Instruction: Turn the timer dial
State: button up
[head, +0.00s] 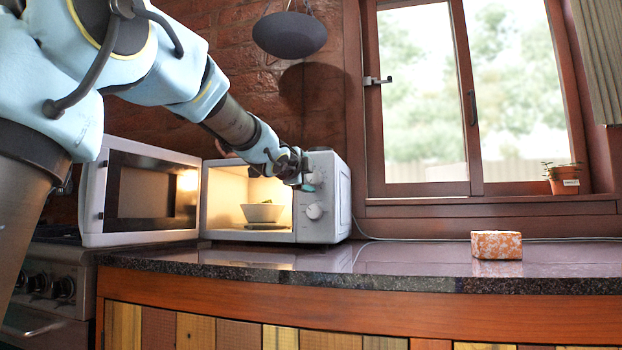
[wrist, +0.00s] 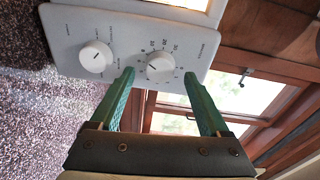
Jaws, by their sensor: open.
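The timer dial (wrist: 160,67) is a white round knob with a ring of numbers on the microwave's grey control panel (wrist: 70,25). My gripper (wrist: 159,75) is open, its two teal fingers on either side of this dial in the wrist view. I cannot tell whether either finger touches it. In the head view my gripper (head: 302,178) is at the upper part of the panel and hides this dial. A second white knob (wrist: 95,57) also shows lower on the panel in the head view (head: 314,211).
The microwave (head: 340,205) stands on the dark counter (head: 390,262) with its door (head: 97,205) swung open to the left. A white bowl (head: 262,213) sits inside the lit cavity. A small patterned block (head: 496,245) lies on the right. The counter between is clear.

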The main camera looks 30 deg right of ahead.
jog(key=v, duration=0.8)
jog(key=shift+s+a, duration=0.25)
jog(key=shift+a, duration=0.05)
